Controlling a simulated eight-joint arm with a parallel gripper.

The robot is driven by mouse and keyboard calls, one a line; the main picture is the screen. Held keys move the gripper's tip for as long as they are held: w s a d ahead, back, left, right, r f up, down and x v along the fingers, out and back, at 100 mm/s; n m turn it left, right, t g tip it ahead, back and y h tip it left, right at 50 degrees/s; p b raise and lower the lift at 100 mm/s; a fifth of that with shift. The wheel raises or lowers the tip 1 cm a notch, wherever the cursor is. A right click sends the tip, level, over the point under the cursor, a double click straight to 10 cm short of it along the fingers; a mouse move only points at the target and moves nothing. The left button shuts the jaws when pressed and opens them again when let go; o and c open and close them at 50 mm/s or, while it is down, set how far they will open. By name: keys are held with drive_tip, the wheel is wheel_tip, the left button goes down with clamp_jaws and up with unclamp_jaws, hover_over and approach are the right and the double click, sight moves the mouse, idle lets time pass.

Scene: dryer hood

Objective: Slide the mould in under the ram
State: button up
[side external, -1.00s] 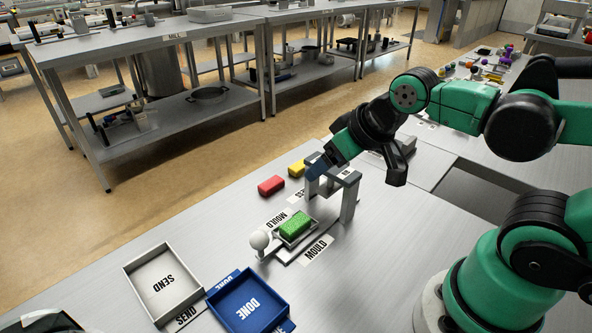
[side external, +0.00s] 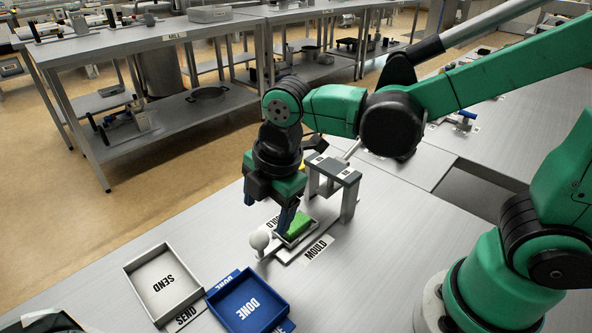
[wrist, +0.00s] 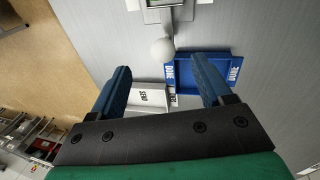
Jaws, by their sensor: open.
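The mould (side external: 303,239) is a small grey tray holding a green block (side external: 299,224), on a track in front of the ram frame (side external: 335,172). A round white knob (side external: 260,240) is at its near-left end. My gripper (side external: 284,222) points down by the mould, its blue fingers hiding part of the block from the side. In the wrist view the open, empty gripper (wrist: 161,70) shows the white knob (wrist: 163,48) between its fingertips in the picture; the gap to it is hard to tell. Only an edge of the mould (wrist: 166,4) shows at the top there.
A white SEND tray (side external: 163,283) and a blue DONE tray (side external: 248,302) lie at the near left of the bench. MOULD labels flank the track. The ram frame's posts stand behind the mould. Bench to the right of the track is clear.

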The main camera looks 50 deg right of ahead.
sight(260, 235)
drive_tip(key=shift+a+f+n, duration=0.5)
drive_tip(key=shift+n, duration=0.3)
drive_tip(key=shift+x, duration=2.6)
drive_tip(key=shift+s+d, duration=0.1)
clamp_jaws()
